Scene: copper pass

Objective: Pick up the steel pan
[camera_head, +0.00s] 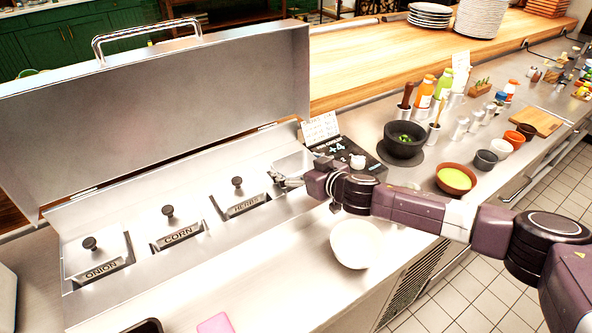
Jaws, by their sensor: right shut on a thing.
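A small silver steel pan (296,162) shows at the right end of the steel counter unit, just past the HERBS container. My right gripper (284,179) is at its near edge and is shut on it. My purple right arm comes in from the right and hides part of the pan. Whether the pan is lifted or still rests on the unit I cannot tell. My left gripper is not in view.
Lidded ONION (92,262), CORN (174,231) and HERBS (241,200) containers sit left, before a raised steel lid (150,110). A white bowl (356,244) stands below my arm. A black scale (350,155), black mortar (405,138) and bottles stand right.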

